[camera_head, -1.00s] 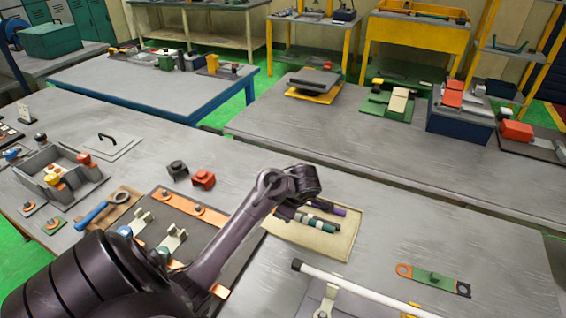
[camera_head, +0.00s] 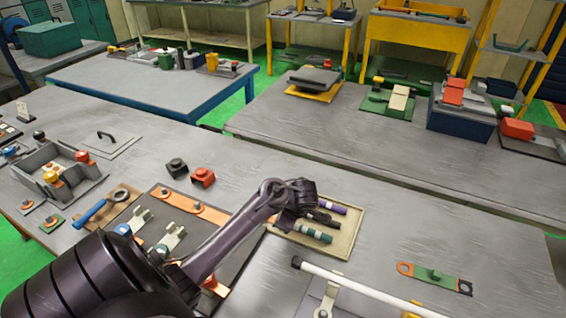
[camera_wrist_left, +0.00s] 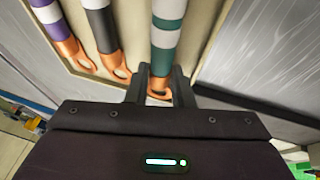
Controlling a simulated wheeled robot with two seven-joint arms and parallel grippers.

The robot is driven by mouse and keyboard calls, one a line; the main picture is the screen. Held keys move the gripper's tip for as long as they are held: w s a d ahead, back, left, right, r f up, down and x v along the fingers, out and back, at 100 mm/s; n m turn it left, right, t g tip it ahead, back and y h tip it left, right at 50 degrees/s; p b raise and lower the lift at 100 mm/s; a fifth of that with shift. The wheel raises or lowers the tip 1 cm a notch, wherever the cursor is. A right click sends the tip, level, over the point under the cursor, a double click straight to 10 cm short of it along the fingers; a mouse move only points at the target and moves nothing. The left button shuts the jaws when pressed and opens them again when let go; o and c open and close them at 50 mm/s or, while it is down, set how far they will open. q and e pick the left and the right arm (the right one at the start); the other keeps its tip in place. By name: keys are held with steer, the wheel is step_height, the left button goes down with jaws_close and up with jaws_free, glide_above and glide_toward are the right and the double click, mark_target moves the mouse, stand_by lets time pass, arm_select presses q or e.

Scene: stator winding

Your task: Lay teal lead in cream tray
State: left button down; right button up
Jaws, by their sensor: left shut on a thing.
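The teal lead (camera_head: 313,233), teal with white bands, is over the cream tray (camera_head: 349,241) on the near table. In the left wrist view the teal lead (camera_wrist_left: 165,45) has its copper lug between the fingers of my left gripper (camera_wrist_left: 158,87), which is shut on it. In the head view my left gripper (camera_head: 288,222) is at the tray's left side, partly hidden by its arm. The black lead (camera_head: 325,218) and purple lead (camera_head: 332,207) lie beside it in the tray. I cannot tell whether the teal lead touches the tray floor. My right gripper is not in view.
A dark board with orange strips (camera_head: 190,209) lies left of the tray. Black (camera_head: 177,167) and red (camera_head: 202,177) blocks stand behind. Bare table is right of the tray.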

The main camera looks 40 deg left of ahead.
arm_select(q)
steer(key=c, duration=1.3)
jaws_free()
steer(key=shift+o, duration=0.2)
steer(key=shift+r, duration=0.1)
steer(key=v, duration=1.3)
steer(key=shift+b, duration=0.35)
steer(key=shift+a, duration=0.15)
